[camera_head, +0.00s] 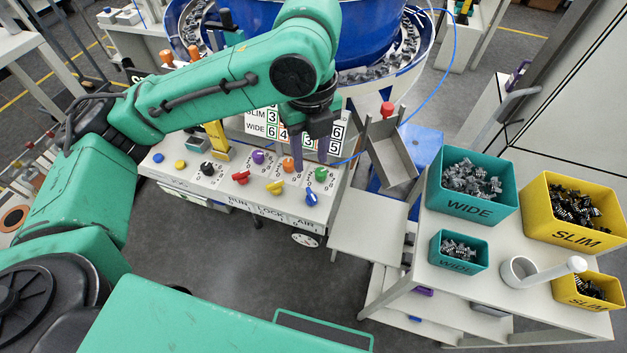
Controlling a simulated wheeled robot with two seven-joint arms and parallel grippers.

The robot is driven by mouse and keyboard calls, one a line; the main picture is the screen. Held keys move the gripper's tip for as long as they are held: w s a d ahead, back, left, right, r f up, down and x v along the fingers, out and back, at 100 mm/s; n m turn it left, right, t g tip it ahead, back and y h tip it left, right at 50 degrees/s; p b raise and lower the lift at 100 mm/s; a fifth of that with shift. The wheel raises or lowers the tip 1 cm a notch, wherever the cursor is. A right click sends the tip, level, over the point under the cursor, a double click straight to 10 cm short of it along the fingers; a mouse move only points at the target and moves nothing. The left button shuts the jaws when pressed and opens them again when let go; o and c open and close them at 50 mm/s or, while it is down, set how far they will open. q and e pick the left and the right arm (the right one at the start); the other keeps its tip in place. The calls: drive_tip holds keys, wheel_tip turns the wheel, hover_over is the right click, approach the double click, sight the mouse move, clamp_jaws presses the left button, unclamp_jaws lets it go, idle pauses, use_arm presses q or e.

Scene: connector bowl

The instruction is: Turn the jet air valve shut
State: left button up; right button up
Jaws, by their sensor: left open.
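The control panel (222,188) of the bowl feeder carries several coloured knobs and handles. A blue handle (311,199) sits at its front right, just above the AIR label; it stands at a slant. A yellow handle (275,187) by LOCK and a red handle (241,178) by RUN are to its left. My left gripper (311,157) hangs over the back right of the panel with its dark fingers apart and nothing between them. It appears above and behind the blue handle, not touching it. My right gripper is not in view.
Orange (288,164) and green (321,174) knobs sit near my left fingers. A number board (262,124) stands behind them, partly covered. A metal chute (391,154) and a red button (387,109) are to the right. Teal and yellow bins (470,207) stand on the right cart.

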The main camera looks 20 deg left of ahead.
use_arm(q)
hover_over(311, 194)
drive_tip(key=f, duration=0.3)
drive_tip(key=s+f, duration=0.1)
drive_tip(key=f, duration=0.3)
drive_tip(key=shift+w+f, duration=0.3)
drive_tip(key=shift+w, duration=0.1)
drive_tip(key=f, duration=0.3)
drive_tip(key=shift+w+f+b, duration=0.1)
drive_tip(key=shift+w+b, duration=0.2)
drive_tip(key=shift+s+f, duration=0.1)
drive_tip(key=shift+f, duration=0.2)
drive_tip(key=shift+s, duration=0.1)
clamp_jaws()
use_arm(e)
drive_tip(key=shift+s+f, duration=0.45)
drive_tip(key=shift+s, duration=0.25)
